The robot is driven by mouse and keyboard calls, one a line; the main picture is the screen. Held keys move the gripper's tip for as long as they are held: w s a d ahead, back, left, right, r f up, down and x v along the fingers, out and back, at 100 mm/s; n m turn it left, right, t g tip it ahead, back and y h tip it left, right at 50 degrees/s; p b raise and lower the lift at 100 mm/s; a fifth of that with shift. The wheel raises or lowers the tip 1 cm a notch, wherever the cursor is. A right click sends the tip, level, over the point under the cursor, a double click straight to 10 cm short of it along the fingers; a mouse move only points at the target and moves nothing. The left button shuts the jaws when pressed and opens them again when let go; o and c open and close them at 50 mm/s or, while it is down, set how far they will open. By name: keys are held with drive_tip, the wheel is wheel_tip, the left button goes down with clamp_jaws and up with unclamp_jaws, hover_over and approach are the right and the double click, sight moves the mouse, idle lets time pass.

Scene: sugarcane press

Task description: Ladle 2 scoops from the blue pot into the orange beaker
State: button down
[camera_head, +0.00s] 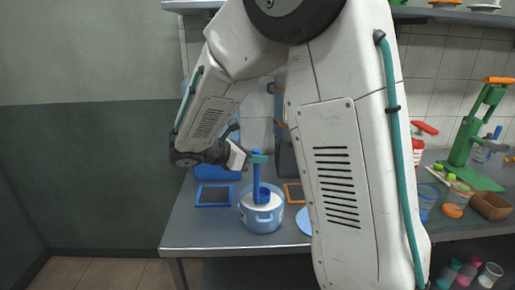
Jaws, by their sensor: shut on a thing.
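The blue pot (262,219) stands near the front edge of the metal table, with pale contents inside. A blue ladle (257,178) stands upright in it, its lower end hidden inside the pot. My gripper (258,158) is shut on the top of the ladle handle, above the pot. My arm hides the middle of the table.
A blue-framed dark mat (213,195) lies left of the pot. An orange-framed mat (293,193) lies to its right, partly behind my arm. A green press (473,150) and a brown box (491,206) stand at the far right.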

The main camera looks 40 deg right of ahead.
sight(257, 171)
drive_tip(key=shift+f, duration=2.55)
drive_tip(key=shift+r, duration=0.2)
drive_tip(key=shift+r, duration=5.45)
